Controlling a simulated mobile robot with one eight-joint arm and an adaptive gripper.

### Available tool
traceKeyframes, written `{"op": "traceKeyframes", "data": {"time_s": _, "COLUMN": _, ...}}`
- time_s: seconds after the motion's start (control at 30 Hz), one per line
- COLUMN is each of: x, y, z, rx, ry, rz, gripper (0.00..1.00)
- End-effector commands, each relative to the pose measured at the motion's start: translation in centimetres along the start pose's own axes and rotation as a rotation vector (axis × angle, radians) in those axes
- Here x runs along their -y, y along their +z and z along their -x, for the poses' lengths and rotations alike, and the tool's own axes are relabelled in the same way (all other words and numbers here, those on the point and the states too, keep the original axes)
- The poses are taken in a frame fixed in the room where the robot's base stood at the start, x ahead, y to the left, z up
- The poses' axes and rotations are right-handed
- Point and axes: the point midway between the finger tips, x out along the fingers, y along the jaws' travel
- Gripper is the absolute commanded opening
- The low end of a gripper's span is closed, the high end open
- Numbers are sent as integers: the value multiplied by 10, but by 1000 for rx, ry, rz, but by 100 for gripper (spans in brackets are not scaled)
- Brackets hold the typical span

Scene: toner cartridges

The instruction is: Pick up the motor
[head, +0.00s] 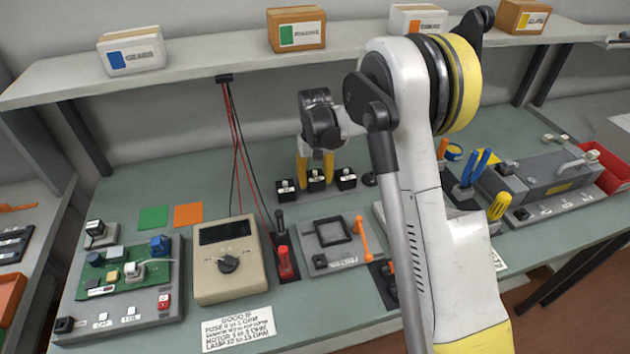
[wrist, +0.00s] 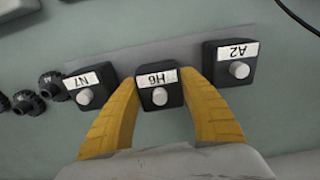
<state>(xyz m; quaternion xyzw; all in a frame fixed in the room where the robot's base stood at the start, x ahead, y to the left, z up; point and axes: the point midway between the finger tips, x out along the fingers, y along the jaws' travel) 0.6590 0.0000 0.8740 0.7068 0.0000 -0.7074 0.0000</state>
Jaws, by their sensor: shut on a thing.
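Three small black blocks with white labels and grey knobs stand in a row on a grey strip (wrist: 200,50). None is visibly marked as a motor. My gripper (head: 315,172) is over the row, its yellow fingers pointing down. It is shut on the middle block (wrist: 160,95), whose label looks like H6, with one finger on each side. I cannot tell whether the middle block is raised from the strip.
A beige meter (head: 230,275) with a dial stands front left of the row, near red and black probes (head: 284,255). A sign (head: 238,328) lists ohm ranges for fuse, motor and lamp. A green circuit board (head: 120,275) is at left. A shelf (head: 200,68) runs above.

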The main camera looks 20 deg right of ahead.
Motion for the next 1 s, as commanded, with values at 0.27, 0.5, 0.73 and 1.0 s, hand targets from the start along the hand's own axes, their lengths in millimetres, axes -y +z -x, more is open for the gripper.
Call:
{"op": "traceKeyframes", "data": {"time_s": 0.27, "x": -10, "y": 5, "z": 44, "rx": 0, "ry": 0, "rz": -3, "gripper": 16}}
{"op": "traceKeyframes", "data": {"time_s": 0.5, "x": -58, "y": 35, "z": 77, "rx": 0, "ry": 0, "rz": -4, "gripper": 16}}
{"op": "traceKeyframes", "data": {"time_s": 0.73, "x": -90, "y": 54, "z": 98, "rx": 0, "ry": 0, "rz": -2, "gripper": 16}}
{"op": "traceKeyframes", "data": {"time_s": 1.0, "x": -100, "y": 60, "z": 104, "rx": 0, "ry": 0, "rz": 0, "gripper": 16}}
